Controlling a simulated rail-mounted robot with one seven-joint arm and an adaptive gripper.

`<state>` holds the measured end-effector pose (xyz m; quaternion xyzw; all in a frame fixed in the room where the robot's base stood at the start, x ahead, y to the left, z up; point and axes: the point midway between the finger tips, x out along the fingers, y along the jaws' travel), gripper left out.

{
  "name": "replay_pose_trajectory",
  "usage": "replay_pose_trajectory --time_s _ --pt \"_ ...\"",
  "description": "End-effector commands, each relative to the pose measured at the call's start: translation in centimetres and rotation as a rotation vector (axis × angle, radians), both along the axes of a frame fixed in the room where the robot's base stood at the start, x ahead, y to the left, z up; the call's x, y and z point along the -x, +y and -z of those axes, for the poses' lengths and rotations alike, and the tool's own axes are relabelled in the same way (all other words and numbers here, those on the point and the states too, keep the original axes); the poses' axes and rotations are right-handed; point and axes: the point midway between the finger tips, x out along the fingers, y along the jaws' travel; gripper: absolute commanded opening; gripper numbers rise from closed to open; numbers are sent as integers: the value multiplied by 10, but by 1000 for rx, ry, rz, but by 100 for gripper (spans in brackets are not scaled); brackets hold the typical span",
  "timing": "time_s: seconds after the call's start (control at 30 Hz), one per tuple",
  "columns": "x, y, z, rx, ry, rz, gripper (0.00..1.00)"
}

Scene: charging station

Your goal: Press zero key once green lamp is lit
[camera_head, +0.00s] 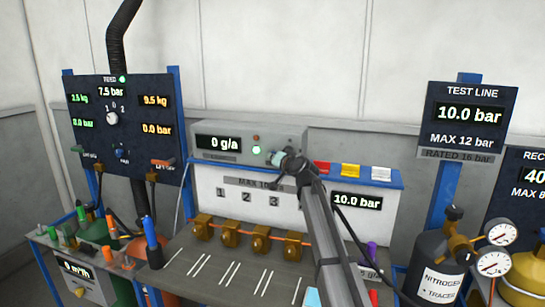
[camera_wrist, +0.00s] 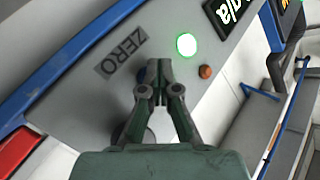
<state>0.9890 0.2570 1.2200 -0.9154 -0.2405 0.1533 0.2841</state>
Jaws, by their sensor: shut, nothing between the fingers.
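The grey meter box (camera_head: 290,137) stands on the bench's back shelf, its display (camera_head: 224,142) reading 0 g/a. Its green lamp (camera_head: 256,149) is bright; it also glows in the wrist view (camera_wrist: 187,45). A small brown-red button or lamp (camera_wrist: 205,71) sits beside it. The ZERO label (camera_wrist: 122,52) is on the box face. My gripper (camera_wrist: 160,72) is shut and empty, with its fingertips at the face close beside the label. The zero key itself is not clearly visible; the fingertips may hide it. I cannot tell whether they touch it.
Red, yellow and white blocks (camera_head: 351,170) stand on the blue-edged shelf right of the box. Several brass valves (camera_head: 231,234) line the bench below. A gauge panel (camera_head: 125,125) stands left; a nitrogen cylinder (camera_head: 437,270) stands right. My arm crosses the bench.

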Motion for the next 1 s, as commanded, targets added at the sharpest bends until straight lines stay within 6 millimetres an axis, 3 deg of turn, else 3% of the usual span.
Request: replay_pose_trajectory --time_s 0.3,0.77,1.0 --pt "14 3 0 1 -1 0 0" --pt "18 4 0 0 0 0 0" --pt "37 8 0 0 0 -1 0"
